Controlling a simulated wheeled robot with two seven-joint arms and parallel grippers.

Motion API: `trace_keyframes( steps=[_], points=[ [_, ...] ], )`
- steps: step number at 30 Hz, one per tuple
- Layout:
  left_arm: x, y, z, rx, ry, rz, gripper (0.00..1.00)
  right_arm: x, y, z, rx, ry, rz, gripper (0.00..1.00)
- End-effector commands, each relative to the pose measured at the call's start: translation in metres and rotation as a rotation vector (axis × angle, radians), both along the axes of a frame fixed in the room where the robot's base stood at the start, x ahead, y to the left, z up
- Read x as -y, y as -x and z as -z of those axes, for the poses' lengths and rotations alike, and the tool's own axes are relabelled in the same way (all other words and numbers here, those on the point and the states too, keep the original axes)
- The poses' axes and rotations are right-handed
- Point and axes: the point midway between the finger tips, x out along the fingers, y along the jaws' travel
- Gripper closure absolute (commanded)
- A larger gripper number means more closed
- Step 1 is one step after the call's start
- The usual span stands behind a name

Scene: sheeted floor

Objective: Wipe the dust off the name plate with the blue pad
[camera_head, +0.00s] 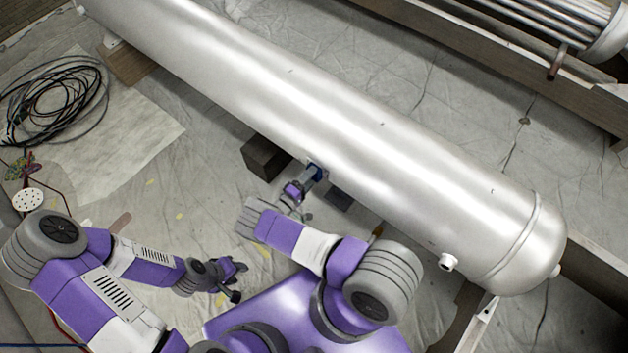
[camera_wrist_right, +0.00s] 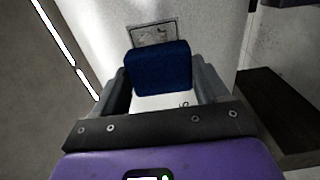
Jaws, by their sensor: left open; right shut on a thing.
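The blue pad (camera_wrist_right: 158,68) is held between the two fingers of my right gripper (camera_wrist_right: 163,88), with a pale part below it. In the wrist view the name plate (camera_wrist_right: 154,32) is a grey, framed rectangle on the pale curved surface. The pad covers its lower edge; I cannot tell whether they touch. In the head view the pad (camera_head: 315,171) is a small blue patch at the side of the big silver tank (camera_head: 330,130), with my right gripper (camera_head: 309,180) against it. The plate is hidden there. My left gripper (camera_head: 237,280) is open and empty, low over the floor.
A dark wooden block (camera_head: 265,158) supports the tank just left of my right gripper. A coil of black cable (camera_head: 55,100) lies at the far left. A capped stub (camera_head: 449,262) sticks out of the tank at right. The sheeted floor between is mostly clear.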

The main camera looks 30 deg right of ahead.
Motion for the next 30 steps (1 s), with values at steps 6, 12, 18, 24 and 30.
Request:
trace_keyframes(
  steps=[6, 12, 18, 24, 30],
  points=[
    [0.000, 0.000, 0.000, 0.000, 0.000, 0.000, 0.57, -0.003, -0.011, 0.000, 0.002, 0.000, 0.000, 0.51],
    [0.000, 0.000, 0.000, 0.000, 0.000, 0.000, 0.57, -0.009, -0.028, 0.000, 0.002, -0.001, 0.001, 0.51],
    [0.000, 0.000, 0.000, 0.000, 0.000, 0.000, 0.57, -0.012, -0.038, 0.000, 0.001, 0.001, 0.000, 0.51],
    [0.000, 0.000, -0.001, 0.000, 0.000, 0.000, 0.57, -0.014, -0.037, -0.001, 0.000, 0.002, -0.001, 0.51],
    [0.000, 0.000, -0.006, 0.000, 0.000, 0.000, 0.57, -0.007, -0.022, -0.002, -0.002, 0.003, 0.000, 0.51]
  ],
)
